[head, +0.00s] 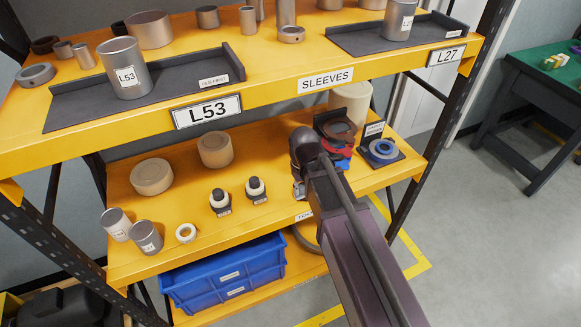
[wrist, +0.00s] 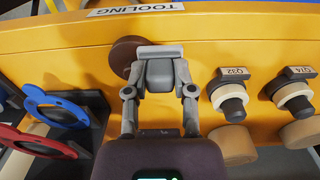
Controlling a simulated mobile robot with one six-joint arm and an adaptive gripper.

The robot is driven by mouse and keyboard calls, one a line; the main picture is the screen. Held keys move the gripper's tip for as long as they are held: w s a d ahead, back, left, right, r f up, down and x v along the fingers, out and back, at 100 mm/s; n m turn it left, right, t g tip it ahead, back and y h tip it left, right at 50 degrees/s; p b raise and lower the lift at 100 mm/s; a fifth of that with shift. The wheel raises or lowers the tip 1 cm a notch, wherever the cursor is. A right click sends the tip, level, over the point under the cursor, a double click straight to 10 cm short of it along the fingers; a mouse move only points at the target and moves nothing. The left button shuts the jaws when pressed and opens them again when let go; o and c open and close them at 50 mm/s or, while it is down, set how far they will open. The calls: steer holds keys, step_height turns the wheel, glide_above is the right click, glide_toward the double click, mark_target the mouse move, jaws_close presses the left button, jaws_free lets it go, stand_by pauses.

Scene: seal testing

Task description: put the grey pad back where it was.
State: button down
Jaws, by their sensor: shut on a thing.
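My gripper (wrist: 160,68) is shut in the wrist view, with a small grey block, seemingly the grey pad (wrist: 160,76), between its fingers. The pad is held over the yellow shelf near its front edge; I cannot tell whether it touches anything. A brown disc (wrist: 122,56) shows just left of the fingers, partly hidden by them. A dark flat patch (wrist: 156,133) shows between the finger bases. In the head view my gripper (head: 299,188) is mostly hidden behind my arm, over the lower shelf, and the pad cannot be made out.
Two dark plugs with white collars (head: 220,200) (head: 255,188) stand left of my gripper. A stand with brown, red and blue parts (head: 338,130) and a blue ring stand (head: 383,151) are to the right. The upper shelf (head: 290,82) overhangs behind. Bare shelf lies around the white ring (head: 185,233).

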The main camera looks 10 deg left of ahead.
steer(key=w+a, duration=0.2)
steer(key=w, duration=0.2)
steer(key=w+a+f, duration=0.1)
steer(key=w+a, duration=0.1)
steer(key=w, duration=0.2)
steer(key=w+a+b, duration=0.1)
steer(key=w+a, duration=0.1)
steer(key=w, duration=0.2)
steer(key=shift+w+f, duration=0.15)
steer(key=shift+w, duration=0.15)
steer(key=shift+w, duration=0.1)
steer(key=shift+w+a, duration=0.15)
steer(key=shift+w, duration=0.1)
steer(key=shift+w+a+f+b, duration=0.1)
steer(key=shift+w+f+b, duration=0.2)
steer(key=shift+f+b, duration=1.55)
steer(key=shift+b, duration=0.1)
steer(key=shift+f, duration=0.2)
steer(key=shift+c, duration=2.2)
jaws_free()
steer(key=shift+r, duration=0.1)
steer(key=shift+r, duration=0.1)
